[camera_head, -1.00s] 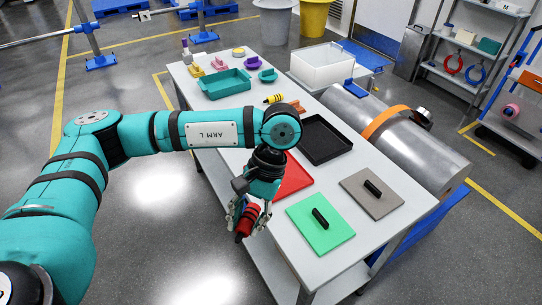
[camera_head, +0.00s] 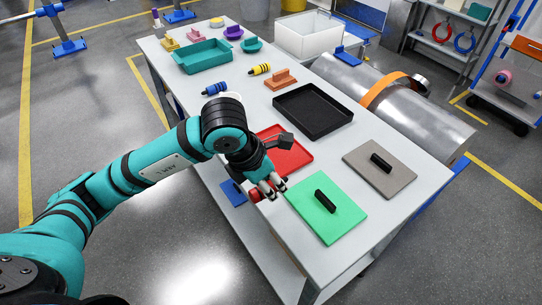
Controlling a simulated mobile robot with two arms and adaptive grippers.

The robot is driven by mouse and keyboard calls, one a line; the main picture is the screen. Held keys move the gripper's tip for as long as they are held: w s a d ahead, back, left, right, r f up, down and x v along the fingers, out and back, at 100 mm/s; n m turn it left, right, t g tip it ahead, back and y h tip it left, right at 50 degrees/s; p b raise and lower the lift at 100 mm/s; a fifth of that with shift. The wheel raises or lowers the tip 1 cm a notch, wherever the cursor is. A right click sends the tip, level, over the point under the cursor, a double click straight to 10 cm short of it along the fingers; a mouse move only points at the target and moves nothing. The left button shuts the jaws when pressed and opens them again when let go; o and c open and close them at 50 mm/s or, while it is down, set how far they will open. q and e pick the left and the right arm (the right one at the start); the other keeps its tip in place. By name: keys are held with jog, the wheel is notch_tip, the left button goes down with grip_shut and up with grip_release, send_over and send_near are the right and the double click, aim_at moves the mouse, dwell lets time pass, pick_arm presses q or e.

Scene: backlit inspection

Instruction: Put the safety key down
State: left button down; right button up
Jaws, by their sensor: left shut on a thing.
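My left gripper (camera_head: 268,187) is over the near left edge of the white table, between a red tray (camera_head: 297,160) and a green board (camera_head: 313,231). It is shut on the red safety key (camera_head: 254,194), which is mostly hidden by the fingers. I cannot tell whether the key touches the table. A similar blue key (camera_head: 214,89) and a yellow key (camera_head: 259,69) lie farther back on the table (camera_head: 330,159). My right gripper is out of view.
A black tray (camera_head: 335,126) and a grey board with a black handle (camera_head: 402,172) stand to the right. A teal bin (camera_head: 205,62) and small coloured pieces are at the back. A metal cylinder (camera_head: 430,119) lies beside the table. A blue item (camera_head: 233,190) shows below the table edge.

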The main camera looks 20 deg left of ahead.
pick_arm(q)
jog(key=p, duration=0.4)
send_over(275, 152)
jog(key=s, duration=0.1)
jog(key=shift+s+a+f, duration=0.1)
jog(key=shift+a+f, duration=0.25)
jog(key=shift+f, duration=0.3)
jog(key=shift+a+f, duration=0.1)
jog(key=shift+f, duration=0.05)
notch_tip(275, 152, down, 3)
jog(key=shift+r+p, duration=0.2)
jog(key=shift+p, duration=0.3)
jog(key=shift+f, duration=0.3)
jog(key=shift+f, duration=0.15)
jog(key=c, duration=1)
grip_release()
jog(key=shift+o, duration=0.2)
